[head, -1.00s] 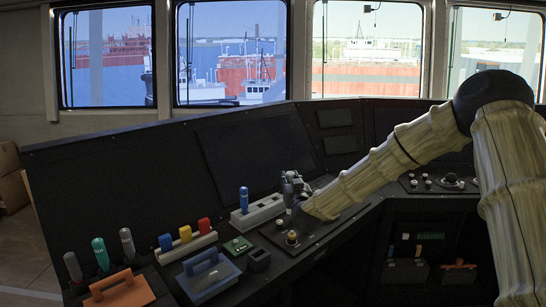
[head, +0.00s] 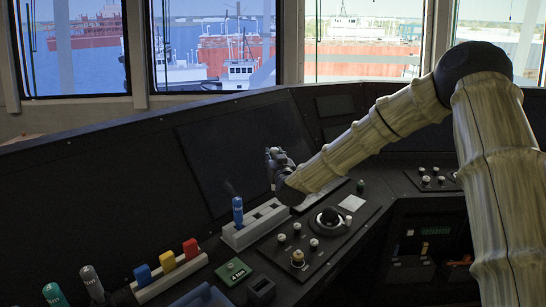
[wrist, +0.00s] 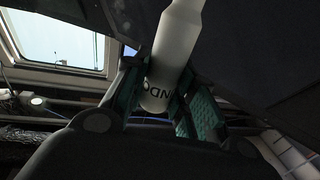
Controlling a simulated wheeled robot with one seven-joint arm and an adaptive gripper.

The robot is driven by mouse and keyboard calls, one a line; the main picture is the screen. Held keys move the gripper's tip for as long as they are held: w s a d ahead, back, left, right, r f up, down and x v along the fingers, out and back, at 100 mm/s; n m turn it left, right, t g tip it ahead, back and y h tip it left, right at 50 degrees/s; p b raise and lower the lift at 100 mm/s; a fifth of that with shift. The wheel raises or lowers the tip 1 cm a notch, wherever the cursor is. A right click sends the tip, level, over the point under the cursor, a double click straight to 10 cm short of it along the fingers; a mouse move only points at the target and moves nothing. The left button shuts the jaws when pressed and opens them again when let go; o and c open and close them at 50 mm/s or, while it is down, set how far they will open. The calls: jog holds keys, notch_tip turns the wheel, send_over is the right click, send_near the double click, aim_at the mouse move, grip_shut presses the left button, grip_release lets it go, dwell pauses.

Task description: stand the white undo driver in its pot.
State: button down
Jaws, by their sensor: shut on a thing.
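The white undo driver (wrist: 170,55) is a pale cylinder with dark lettering that ends in "NDO", seen in the wrist view. My gripper (wrist: 172,95) is shut on it, with green finger pads on either side of its lettered end. In the head view my gripper (head: 280,165) is in front of the dark screen, above the console.
A white block with holes (head: 240,240) holds a blue driver (head: 238,208). A white rack (head: 172,282) holds blue, yellow and red pieces. Teal (head: 55,296) and grey (head: 92,282) drivers stand at left. A knob panel (head: 315,240) and green card (head: 233,271) lie nearby.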

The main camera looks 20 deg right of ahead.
jog(key=shift+w+f, duration=0.1)
jog(key=shift+s+f+b, duration=0.2)
jog(key=shift+f+b, duration=0.25)
jog(key=shift+f, duration=0.05)
jog(key=shift+f+b, duration=1.55)
jog(key=shift+f, duration=1.1)
jog(key=shift+f+b, duration=1.6)
jog(key=shift+f, duration=1)
jog(key=c, duration=1.1)
grip_release()
